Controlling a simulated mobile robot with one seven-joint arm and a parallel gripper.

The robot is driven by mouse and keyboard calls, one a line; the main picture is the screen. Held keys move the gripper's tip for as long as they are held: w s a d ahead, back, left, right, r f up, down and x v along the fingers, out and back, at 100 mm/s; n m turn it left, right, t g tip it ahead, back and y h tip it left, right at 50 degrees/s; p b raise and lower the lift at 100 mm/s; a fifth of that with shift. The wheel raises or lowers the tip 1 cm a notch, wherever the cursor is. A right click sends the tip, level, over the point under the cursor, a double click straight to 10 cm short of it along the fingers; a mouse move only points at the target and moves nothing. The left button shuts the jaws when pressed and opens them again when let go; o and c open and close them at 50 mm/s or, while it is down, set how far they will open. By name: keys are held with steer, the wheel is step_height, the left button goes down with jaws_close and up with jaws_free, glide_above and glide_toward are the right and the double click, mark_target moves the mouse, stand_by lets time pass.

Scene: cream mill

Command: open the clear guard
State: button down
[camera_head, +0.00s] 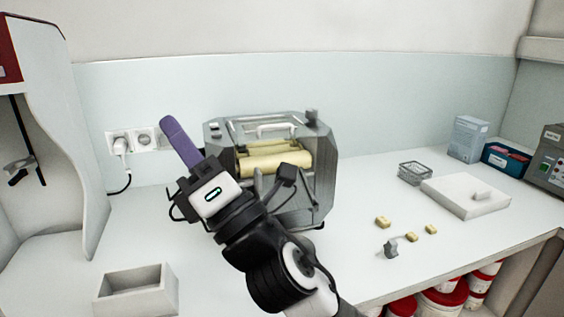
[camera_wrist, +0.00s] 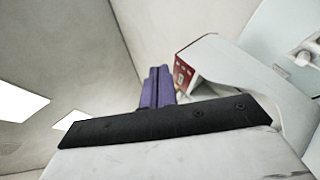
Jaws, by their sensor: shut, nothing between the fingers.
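The mill (camera_head: 322,150) is a grey metal machine at the back of the counter, with cream-yellow rollers (camera_head: 300,158) showing in its front opening. A pale bar handle (camera_head: 277,128) spans the top of that opening. The clear guard's panel is too faint to make out, and I cannot tell how it stands. My gripper (camera_head: 168,122) has long purple fingers, shut together and empty. They point up and left, apart from the handle, to the left of the mill in the picture. They also show in the wrist view (camera_wrist: 158,70). My arm hides the mill's lower left.
A grey open box (camera_head: 137,307) stands front left. Wall sockets (camera_head: 133,141) with a plugged cable are behind. Right of the mill are small yellow blocks (camera_head: 382,222), a wire basket (camera_head: 414,172) and a white slab (camera_head: 445,197). The counter between mill and basket is clear.

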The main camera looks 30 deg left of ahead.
steer(key=w+d+f+n+t+h+b, duration=0.1)
steer(key=w+d+f+t+h, duration=0.2)
steer(key=w+f+t+h, duration=0.45)
steer(key=w+d+f+n+t+h+b, duration=0.1)
steer(key=w+d+f+t+h, duration=0.35)
steer(key=w, duration=0.65)
steer(key=shift+n+y, duration=0.3)
steer(key=shift+y, duration=0.5)
steer(key=p+x, duration=0.1)
steer(key=x, duration=0.1)
steer(key=p+x, duration=0.1)
steer(key=x, duration=0.2)
steer(key=f+x, duration=0.1)
steer(key=x, duration=0.2)
steer(key=shift+s+a+p, duration=0.2)
steer(key=shift+a+p, duration=0.2)
steer(key=shift+w+a+r, duration=0.1)
steer(key=shift+w+a, duration=0.35)
steer(key=shift+a, duration=0.05)
steer(key=shift+r, duration=0.1)
